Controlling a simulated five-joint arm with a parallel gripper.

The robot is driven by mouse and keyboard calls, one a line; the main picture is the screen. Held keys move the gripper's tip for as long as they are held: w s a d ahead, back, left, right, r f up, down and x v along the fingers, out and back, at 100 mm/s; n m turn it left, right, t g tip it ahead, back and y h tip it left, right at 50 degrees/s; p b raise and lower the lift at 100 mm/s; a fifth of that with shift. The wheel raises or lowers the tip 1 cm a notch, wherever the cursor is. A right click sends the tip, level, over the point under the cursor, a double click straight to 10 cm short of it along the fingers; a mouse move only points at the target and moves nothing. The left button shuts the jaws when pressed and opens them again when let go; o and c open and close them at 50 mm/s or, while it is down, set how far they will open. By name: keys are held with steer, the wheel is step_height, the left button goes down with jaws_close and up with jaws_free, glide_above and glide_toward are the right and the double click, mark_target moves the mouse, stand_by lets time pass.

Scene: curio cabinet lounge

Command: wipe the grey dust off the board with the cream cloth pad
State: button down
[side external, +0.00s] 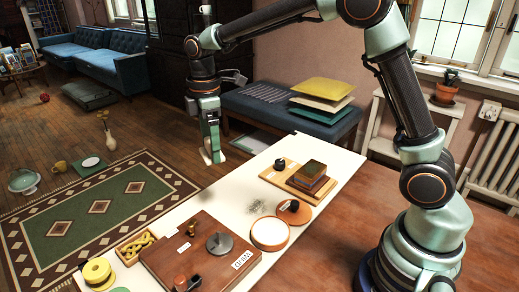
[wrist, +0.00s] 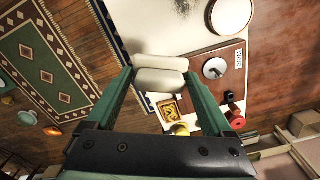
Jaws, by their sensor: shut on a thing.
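The cream cloth pad (wrist: 160,80) is clamped between the two green fingers of my gripper (wrist: 158,84) in the wrist view. In the side external view my gripper (side external: 212,150) hangs at the far edge of the white board, with the pale pad low between its fingers. The grey dust (side external: 257,206) is a small speckled patch on the long white board (side external: 225,200), nearer the camera than my gripper. The dust also shows at the top edge of the wrist view (wrist: 183,5). The pad is apart from the dust.
A round cream-topped dish (side external: 270,233) and a round wooden piece (side external: 294,211) stand close beside the dust. Stacked books (side external: 310,176) sit on a wooden tray behind. A brown panel (side external: 190,258) with a grey disc, and a yellow-filled box (side external: 137,247), lie nearer the camera.

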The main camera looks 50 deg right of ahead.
mark_target(268, 197)
steer(key=shift+s+d+f+m, duration=0.35)
steer(key=shift+s+f+m, duration=1)
steer(key=shift+f+m, duration=1.05)
steer(key=shift+s+d+f+m, duration=0.35)
steer(key=shift+s+f+m, duration=0.95)
steer(key=shift+f+m, duration=1.05)
steer(key=shift+s+d+f+m, duration=0.35)
steer(key=shift+s+f+m, duration=1.25)
steer(key=shift+f, duration=1.3)
steer(key=shift+w+d+f+m, duration=0.25)
steer(key=shift+w+d+f, duration=0.15)
steer(key=shift+f, duration=0.1)
steer(key=shift+s+d+f, duration=0.1)
steer(key=shift+d, duration=4.45)
steer(key=shift+a, duration=5.05)
steer(key=shift+d, duration=5.05)
steer(key=shift+a, duration=5.05)
step_height(268, 197, up, 8)
steer(key=shift+d, duration=0.1)
